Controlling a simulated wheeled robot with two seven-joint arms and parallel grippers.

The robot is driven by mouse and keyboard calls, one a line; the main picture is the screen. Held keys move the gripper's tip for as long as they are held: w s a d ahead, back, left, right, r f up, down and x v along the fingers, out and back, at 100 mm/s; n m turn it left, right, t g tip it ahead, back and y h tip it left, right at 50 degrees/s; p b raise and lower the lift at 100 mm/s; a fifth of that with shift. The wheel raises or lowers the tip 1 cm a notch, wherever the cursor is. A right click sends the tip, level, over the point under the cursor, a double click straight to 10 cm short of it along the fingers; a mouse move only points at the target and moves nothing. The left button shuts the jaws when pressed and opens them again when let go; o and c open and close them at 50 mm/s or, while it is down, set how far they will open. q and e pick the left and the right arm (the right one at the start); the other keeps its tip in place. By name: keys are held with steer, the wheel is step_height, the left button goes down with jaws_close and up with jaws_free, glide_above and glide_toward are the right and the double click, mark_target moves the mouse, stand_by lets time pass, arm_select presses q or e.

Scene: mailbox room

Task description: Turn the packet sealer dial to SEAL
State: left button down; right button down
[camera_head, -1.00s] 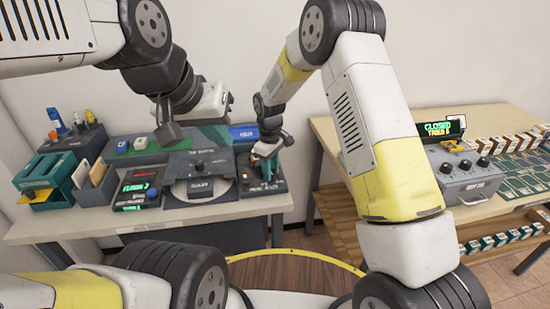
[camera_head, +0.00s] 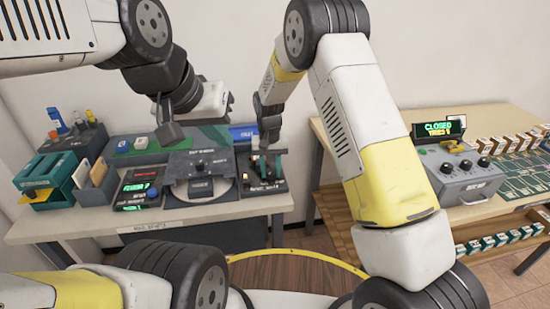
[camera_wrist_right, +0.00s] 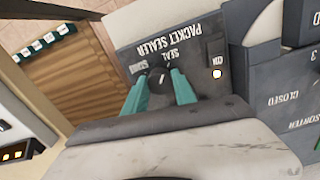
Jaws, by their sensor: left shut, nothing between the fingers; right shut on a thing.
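The packet sealer (camera_head: 276,186) is a dark box at the right end of the left table. Its top face also shows in the right wrist view (camera_wrist_right: 205,62), with PACKET SEALER and SEAL printed upside down. My right gripper (camera_wrist_right: 160,82) has its two teal fingers closed around the small black dial (camera_wrist_right: 158,72), just beside the SEAL label. A short white mark shows on the dial; its exact setting is hard to read. My right gripper also shows from above in the head view (camera_head: 265,163). My left gripper (camera_head: 170,134) is shut and empty, above the sorter away from the sealer.
Left of the sealer stand a sorter (camera_head: 199,166) with a round plate, a small display box (camera_head: 138,189) and a green card holder (camera_head: 47,176). A grey dial box (camera_head: 467,180) stands on the right table. A gap separates the tables.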

mark_target(270, 172)
steer(key=shift+m, duration=1.5)
steer(key=c, duration=1)
jaws_free()
step_height(270, 172, up, 8)
steer(key=shift+a+f, duration=0.1)
steer(key=shift+f, duration=0.1)
steer(key=shift+r, duration=0.15)
